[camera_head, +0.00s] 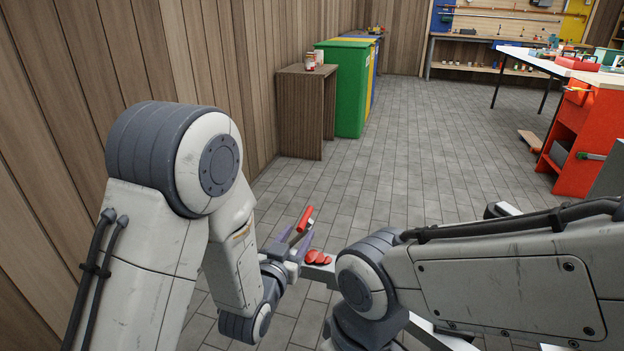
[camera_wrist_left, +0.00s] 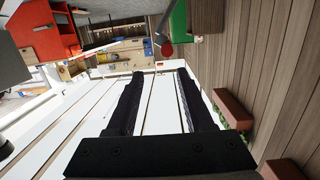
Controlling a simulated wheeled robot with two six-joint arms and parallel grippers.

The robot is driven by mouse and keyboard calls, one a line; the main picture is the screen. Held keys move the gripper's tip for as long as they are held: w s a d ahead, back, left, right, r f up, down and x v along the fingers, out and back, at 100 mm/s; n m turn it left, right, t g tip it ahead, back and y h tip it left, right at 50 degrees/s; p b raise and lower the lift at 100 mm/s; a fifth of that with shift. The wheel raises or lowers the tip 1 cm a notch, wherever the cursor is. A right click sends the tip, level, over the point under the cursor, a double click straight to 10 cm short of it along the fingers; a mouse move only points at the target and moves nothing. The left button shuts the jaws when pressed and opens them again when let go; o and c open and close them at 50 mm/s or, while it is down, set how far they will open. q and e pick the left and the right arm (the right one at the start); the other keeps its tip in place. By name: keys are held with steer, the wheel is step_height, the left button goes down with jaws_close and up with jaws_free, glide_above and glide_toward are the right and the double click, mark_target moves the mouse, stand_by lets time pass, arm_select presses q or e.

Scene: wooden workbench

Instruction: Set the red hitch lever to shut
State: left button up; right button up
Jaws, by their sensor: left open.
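The red hitch lever (camera_head: 305,218) shows in the head view as a red grip on a thin grey rod, tilted up and to the right. Its foot is hidden behind my left gripper. My left gripper (camera_head: 301,243) is beside the lever's rod, low in the middle of the view. In the left wrist view the gripper (camera_wrist_left: 158,73) is open, with nothing between its two dark fingers. A round red end (camera_wrist_left: 167,48) on a grey rod, likely the lever, lies just beyond the fingertips. My right arm crosses the head view's lower right; its gripper is out of view.
Red rounded parts (camera_head: 317,257) sit on a grey bar close to my left gripper. A brown cabinet (camera_head: 302,115) and a green bin (camera_head: 343,90) stand along the wooden wall. A red cart (camera_head: 578,130) stands at right. The grey tiled floor between is clear.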

arm_select(q)
steer(key=s+d+r+g+p, duration=0.1)
steer(key=s+r+g+p, duration=0.2)
steer(key=r+p, duration=0.4)
steer(key=s+d+r+m+g+y+p, duration=0.1)
steer(key=s+d+r+g+p, duration=0.1)
steer(key=s+r+p, duration=0.3)
step_height(320, 180, up, 3)
steer(key=g+p, duration=0.1)
steer(key=p, duration=0.3)
steer(key=shift+g+p, duration=0.3)
steer(key=shift+g, duration=0.1)
steer(key=shift+d, duration=0.1)
